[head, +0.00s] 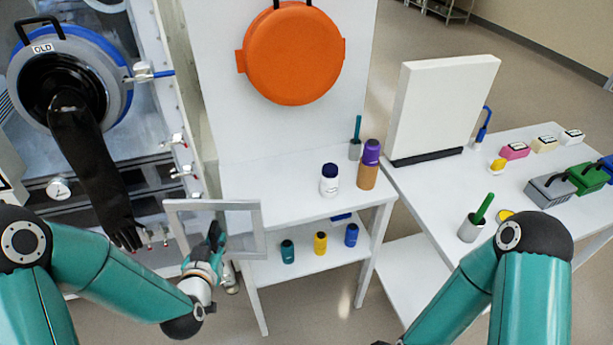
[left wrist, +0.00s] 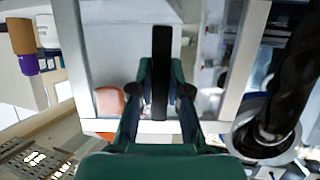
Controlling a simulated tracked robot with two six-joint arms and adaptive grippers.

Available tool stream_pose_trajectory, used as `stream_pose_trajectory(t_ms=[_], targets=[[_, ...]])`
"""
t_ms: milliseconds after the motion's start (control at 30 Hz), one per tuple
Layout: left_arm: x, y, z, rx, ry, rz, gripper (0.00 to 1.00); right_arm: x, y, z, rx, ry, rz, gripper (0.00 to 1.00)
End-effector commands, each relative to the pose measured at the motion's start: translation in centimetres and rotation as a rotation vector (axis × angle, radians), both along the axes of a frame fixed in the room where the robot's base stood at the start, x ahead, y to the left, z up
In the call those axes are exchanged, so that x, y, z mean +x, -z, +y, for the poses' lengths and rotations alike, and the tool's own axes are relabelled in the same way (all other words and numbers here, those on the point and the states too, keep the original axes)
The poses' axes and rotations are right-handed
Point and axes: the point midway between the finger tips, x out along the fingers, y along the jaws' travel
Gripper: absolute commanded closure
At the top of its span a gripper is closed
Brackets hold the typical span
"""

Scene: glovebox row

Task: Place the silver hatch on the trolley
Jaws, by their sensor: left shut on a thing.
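The silver hatch (head: 257,230) is a square grey frame with a see-through middle. My left gripper (head: 215,238) is shut on it and holds it up in front of the glovebox, left of the white two-level trolley (head: 285,185). In the left wrist view the hatch's frame (left wrist: 236,75) surrounds the view of my left gripper (left wrist: 161,92), whose fingers close on a dark upright handle (left wrist: 161,50). In the head view the handle is mostly hidden by the gripper. My right arm shows at the right, but its gripper is out of view.
The trolley's top holds a white bottle (head: 329,180) and a purple-capped bottle (head: 369,165); small bottles (head: 320,242) stand on its lower shelf. An orange round cover (head: 294,55) hangs on its back panel. A black glove (head: 95,165) hangs from the glovebox port.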

Motion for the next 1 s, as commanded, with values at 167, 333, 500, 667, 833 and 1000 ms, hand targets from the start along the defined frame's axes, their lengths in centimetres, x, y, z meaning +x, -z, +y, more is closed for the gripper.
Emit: stream_pose_trajectory(t_ms=[167, 333, 500, 667, 833, 1000], targets=[[0.3, -0.2, -0.5, 0.000, 0.010, -0.005, 1.00, 0.0, 0.0, 0.0, 0.000, 0.000, 0.001, 0.60], [0.4, -0.1, -0.6, 0.000, 0.010, -0.003, 1.00, 0.0, 0.0, 0.0, 0.000, 0.000, 0.001, 0.60], [0.5, 0.4, 0.8, -0.001, -0.059, 0.031, 1.00, 0.0, 0.0, 0.0, 0.000, 0.000, 0.001, 0.60], [0.2, 1.3, 3.9, -0.014, -0.234, 0.109, 1.00, 0.0, -0.1, 0.0, 0.000, 0.000, 0.000, 0.60], [-1.2, 2.0, 8.0, -0.057, -0.522, 0.196, 1.00, 0.0, -0.2, 0.0, 0.000, 0.000, 0.000, 0.60], [-3.6, 2.4, 10.9, -0.128, -0.847, 0.266, 1.00, 0.0, -0.5, 0.0, 0.000, 0.000, 0.000, 0.60]])
